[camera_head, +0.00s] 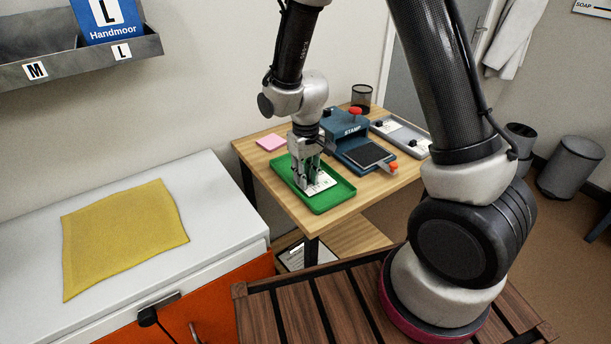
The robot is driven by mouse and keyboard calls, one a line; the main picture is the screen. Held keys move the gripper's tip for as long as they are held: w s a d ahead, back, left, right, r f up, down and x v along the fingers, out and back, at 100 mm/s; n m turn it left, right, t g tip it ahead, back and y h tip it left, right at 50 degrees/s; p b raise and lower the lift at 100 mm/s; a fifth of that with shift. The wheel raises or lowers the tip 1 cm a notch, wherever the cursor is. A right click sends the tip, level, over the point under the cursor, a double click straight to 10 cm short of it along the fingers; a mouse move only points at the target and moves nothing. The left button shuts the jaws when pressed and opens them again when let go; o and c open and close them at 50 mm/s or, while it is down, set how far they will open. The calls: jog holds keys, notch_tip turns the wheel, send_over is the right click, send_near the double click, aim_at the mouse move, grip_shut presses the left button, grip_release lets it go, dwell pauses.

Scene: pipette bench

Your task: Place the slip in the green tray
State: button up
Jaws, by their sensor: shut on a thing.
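The green tray (338,196) lies on the wooden desk (246,149), near its left front edge. My gripper (308,188) points down over the tray, with its fingertips low inside the rim. It is shut on the white slip (322,184), which shows beside and behind the fingers with small dark marks on it. The slip appears flat and low, inside the tray's outline. I cannot tell whether it touches the tray floor. The fingers hide part of the slip.
A blue stamp machine (347,137) with a dark pad stands right of the tray. A grey tray (401,134) lies behind it, with a mesh cup (361,97) at the back. Pink notes (270,142) lie left. A yellow cloth (122,238) covers part of the white cabinet (220,198).

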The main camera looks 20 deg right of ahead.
jog(key=shift+f, duration=0.2)
jog(key=o, duration=0.8)
notch_tip(320, 180, up, 12)
jog(key=s+d+r+m+t, duration=0.2)
jog(key=s+d+r, duration=0.5)
jog(key=d+r, duration=0.45)
jog(key=s+d+r, duration=0.1)
jog(key=s+d, duration=0.1)
jog(key=s, duration=0.2)
jog(key=s+d+r+m+t, duration=0.1)
jog(key=s+d+r, duration=0.1)
jog(key=s, duration=0.2)
jog(key=s+d+r+t, duration=0.1)
jog(key=s+d+r, duration=0.1)
jog(key=s, duration=0.2)
jog(key=shift+s+m, duration=0.3)
jog(key=shift+s, duration=0.05)
